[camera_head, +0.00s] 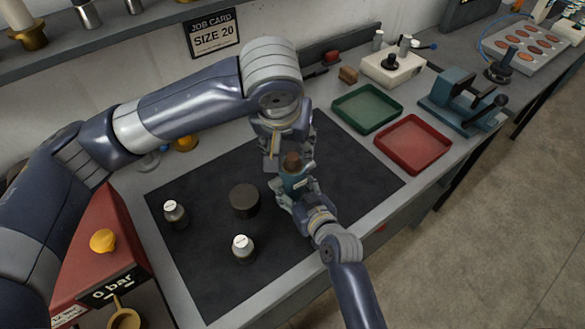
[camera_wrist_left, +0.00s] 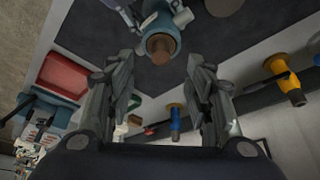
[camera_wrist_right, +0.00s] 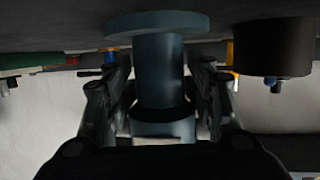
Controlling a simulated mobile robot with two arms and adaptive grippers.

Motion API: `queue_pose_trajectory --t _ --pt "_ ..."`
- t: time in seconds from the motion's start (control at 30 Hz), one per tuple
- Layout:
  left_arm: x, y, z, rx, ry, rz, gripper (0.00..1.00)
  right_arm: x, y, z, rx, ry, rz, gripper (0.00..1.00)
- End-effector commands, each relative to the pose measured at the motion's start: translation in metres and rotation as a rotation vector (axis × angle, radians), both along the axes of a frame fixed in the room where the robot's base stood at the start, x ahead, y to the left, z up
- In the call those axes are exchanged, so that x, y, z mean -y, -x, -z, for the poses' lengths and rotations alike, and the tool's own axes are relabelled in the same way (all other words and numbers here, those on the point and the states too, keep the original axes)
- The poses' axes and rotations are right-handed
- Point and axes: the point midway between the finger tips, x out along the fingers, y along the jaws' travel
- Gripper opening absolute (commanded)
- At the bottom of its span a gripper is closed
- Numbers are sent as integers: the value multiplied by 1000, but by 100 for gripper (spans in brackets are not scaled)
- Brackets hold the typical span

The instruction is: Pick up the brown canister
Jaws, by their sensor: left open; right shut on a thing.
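A dark brown canister (camera_head: 245,200) stands on the black mat, left of my right gripper. It also shows at upper right in the right wrist view (camera_wrist_right: 272,46). My right gripper (camera_head: 291,189) is shut on a teal flanged post (camera_wrist_right: 160,70), with its fingers on both sides of the shaft. A reddish-brown piece (camera_head: 292,161) sits at the post's top and shows in the left wrist view (camera_wrist_left: 161,45). My left gripper (camera_head: 276,150) is open and empty, close by the post's top. I cannot tell whether the flange touches the mat.
Two white-capped bottles (camera_head: 175,213) (camera_head: 243,249) stand on the mat (camera_head: 205,272). A green tray (camera_head: 367,108) and a red tray (camera_head: 412,143) lie to the right. A red pressure box (camera_head: 105,245) stands at left. The mat's near right part is clear beyond my right forearm.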

Motion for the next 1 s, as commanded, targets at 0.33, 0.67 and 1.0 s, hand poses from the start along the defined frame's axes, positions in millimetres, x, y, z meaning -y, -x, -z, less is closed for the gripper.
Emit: queue_pose_trajectory --t 0.33,0.67,1.0 --pt "2 -15 34 0 1 1 48 1 0 0 1 1 2 0" --pt "5 -36 72 0 1 0 48 1 0 0 1 1 2 0" --pt "5 -37 76 1 2 2 37 1 0 0 2 1 2 0"
